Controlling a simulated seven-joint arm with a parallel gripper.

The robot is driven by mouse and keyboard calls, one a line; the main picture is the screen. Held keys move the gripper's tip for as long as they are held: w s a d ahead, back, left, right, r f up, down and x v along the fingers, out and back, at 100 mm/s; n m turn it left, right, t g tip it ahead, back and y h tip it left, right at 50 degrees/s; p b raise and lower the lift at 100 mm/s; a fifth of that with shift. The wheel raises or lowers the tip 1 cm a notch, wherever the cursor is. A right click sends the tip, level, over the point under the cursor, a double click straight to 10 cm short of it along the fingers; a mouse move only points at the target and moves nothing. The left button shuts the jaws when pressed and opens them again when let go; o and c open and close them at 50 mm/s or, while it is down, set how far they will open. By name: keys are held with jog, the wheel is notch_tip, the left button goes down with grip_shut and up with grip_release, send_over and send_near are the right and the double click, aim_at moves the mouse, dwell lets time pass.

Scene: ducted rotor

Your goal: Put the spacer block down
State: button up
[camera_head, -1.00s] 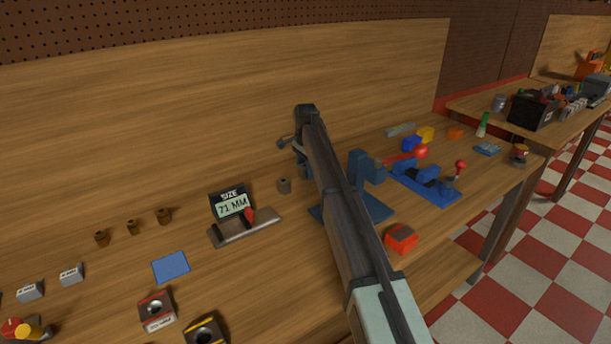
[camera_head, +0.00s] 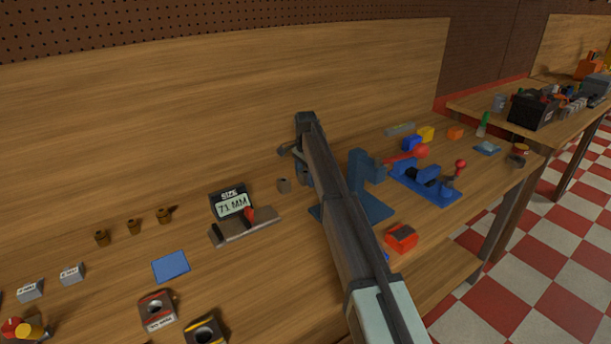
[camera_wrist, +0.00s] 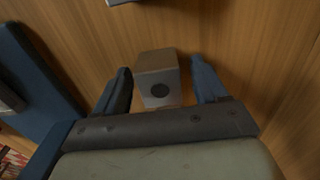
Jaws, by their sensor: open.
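The spacer block (camera_wrist: 158,82), a grey block with a dark round hole in its near face, rests on the wooden bench in the wrist view. My gripper (camera_wrist: 161,68) is open around it, with one finger on each side. A gap shows between the block and the right finger; the left finger is close to its side, and I cannot tell if it touches. In the head view, my gripper (camera_head: 294,160) is low over the bench, left of the blue clamp stand, and my arm mostly hides the block.
A size gauge (camera_head: 233,205) reading 71 MM stands to the left. The blue stand (camera_head: 365,190) is just right of my arm, with a red-handled blue fixture (camera_head: 425,180) beyond. A blue square (camera_head: 171,266) lies front left.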

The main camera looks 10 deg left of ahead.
aim_at(306, 172)
jog(key=shift+r, duration=0.1)
notch_tip(306, 172, up, 12)
dwell(0.6)
